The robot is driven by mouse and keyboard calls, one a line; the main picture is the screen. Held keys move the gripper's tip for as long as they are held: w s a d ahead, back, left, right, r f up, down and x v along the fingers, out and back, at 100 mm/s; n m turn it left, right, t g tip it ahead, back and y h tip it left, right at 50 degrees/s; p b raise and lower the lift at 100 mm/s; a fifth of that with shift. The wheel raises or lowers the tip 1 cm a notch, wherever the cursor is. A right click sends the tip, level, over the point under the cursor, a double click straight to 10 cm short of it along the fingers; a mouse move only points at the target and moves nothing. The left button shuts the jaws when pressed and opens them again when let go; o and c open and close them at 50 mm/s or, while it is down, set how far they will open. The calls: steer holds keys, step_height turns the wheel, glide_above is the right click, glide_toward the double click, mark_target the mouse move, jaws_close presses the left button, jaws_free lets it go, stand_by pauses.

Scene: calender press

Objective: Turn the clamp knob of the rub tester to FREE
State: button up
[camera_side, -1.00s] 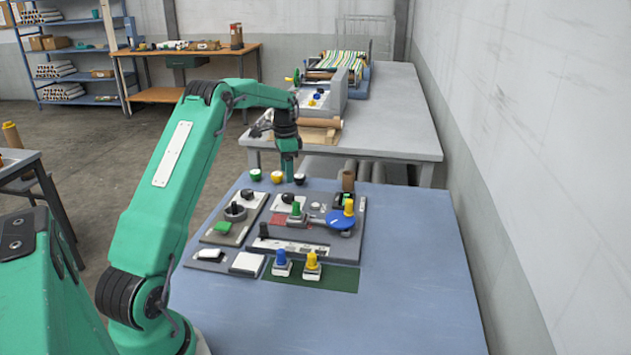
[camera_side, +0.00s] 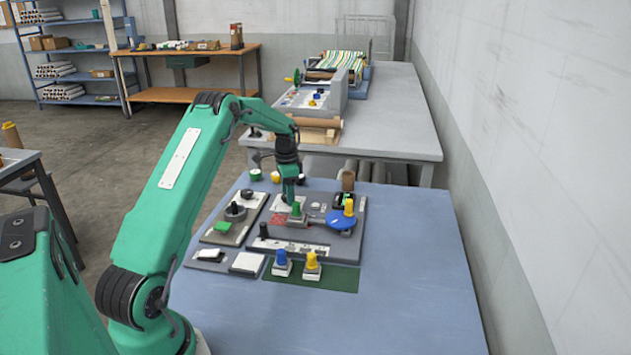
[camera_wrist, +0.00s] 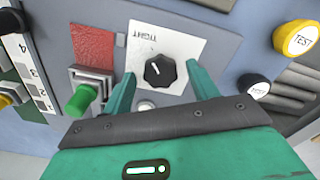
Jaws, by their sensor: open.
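The clamp knob (camera_wrist: 160,72) is black and faceted, on a white plate (camera_wrist: 150,40) of the rub tester. The word TIGHT shows upside down on the plate; I see no FREE label. A small pale mark is on the knob's top, but I cannot tell which way it points. My gripper (camera_wrist: 162,74) is open, one finger on each side of the knob, with a gap at both sides in the wrist view. In the side view my gripper (camera_side: 290,201) points down over the rub tester and hides the knob.
A green-capped peg (camera_wrist: 82,99) stands close to the left finger, beside a red pad (camera_wrist: 92,48). A blue disc (camera_side: 340,219) with a yellow peg is right of my gripper. The table's right side is clear.

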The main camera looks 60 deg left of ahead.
steer(key=c, duration=1)
